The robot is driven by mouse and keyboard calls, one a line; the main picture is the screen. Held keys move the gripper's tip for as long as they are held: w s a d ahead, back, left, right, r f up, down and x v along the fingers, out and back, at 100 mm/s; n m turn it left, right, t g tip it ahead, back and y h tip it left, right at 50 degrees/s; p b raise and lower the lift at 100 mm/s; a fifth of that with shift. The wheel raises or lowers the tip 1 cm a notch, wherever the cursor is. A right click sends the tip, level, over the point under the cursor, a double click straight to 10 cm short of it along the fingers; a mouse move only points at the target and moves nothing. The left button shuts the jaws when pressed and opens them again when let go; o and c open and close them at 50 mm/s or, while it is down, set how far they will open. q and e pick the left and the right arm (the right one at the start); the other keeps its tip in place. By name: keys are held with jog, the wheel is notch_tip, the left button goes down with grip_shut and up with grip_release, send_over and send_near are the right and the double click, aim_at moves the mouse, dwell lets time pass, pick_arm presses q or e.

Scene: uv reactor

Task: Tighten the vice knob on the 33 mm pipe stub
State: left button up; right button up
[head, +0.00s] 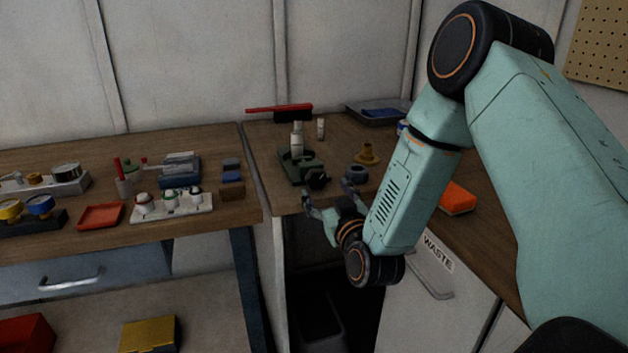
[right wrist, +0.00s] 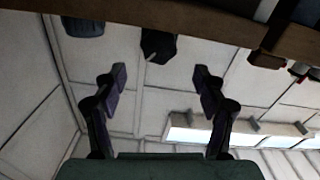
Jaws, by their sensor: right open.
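The green vice (head: 290,163) stands on the corner bench, with a pale pipe stub (head: 297,143) upright in it. Its black knob (head: 318,179) faces the bench's front edge. My right gripper (head: 327,192) is open and empty in front of the knob, at the front edge. In the right wrist view, which looks upside down, the dark knob (right wrist: 158,45) lies ahead between the two spread fingers (right wrist: 159,77) and apart from them. The fingers do not visibly touch it. My left gripper is out of view.
A dark ring-shaped part (head: 357,174) and a brass-coloured flanged piece (head: 367,154) stand right of the vice. A red-handled brush (head: 292,112) and a grey tray (head: 365,114) lie behind. An orange block (head: 457,198) is beyond my right forearm. The left bench holds several fittings.

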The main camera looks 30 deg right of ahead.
aim_at(316, 181)
jog(key=w+d, duration=0.1)
jog(key=w, duration=0.1)
jog(key=shift+w+d+f, duration=0.3)
jog(key=shift+d+f, duration=0.05)
jog(key=shift+d, duration=0.05)
jog(key=w, duration=0.2)
jog(key=w+b, duration=0.1)
jog(key=w, duration=0.1)
jog(key=shift+w+a+r, duration=0.15)
jog(key=shift+a, duration=0.05)
jog(key=shift+w+d+f, duration=0.25)
jog(key=shift+w+d, duration=0.2)
jog(key=shift+d, duration=0.05)
jog(key=shift+a+r, duration=0.15)
jog(key=shift+a, duration=0.1)
jog(key=shift+c, duration=0.2)
jog(key=shift+s+r, duration=0.1)
jog(key=shift+c, duration=0.8)
jog(key=shift+d, duration=0.2)
jog(key=c, duration=0.5)
jog(key=shift+a, duration=0.15)
jog(key=shift+c, duration=2.3)
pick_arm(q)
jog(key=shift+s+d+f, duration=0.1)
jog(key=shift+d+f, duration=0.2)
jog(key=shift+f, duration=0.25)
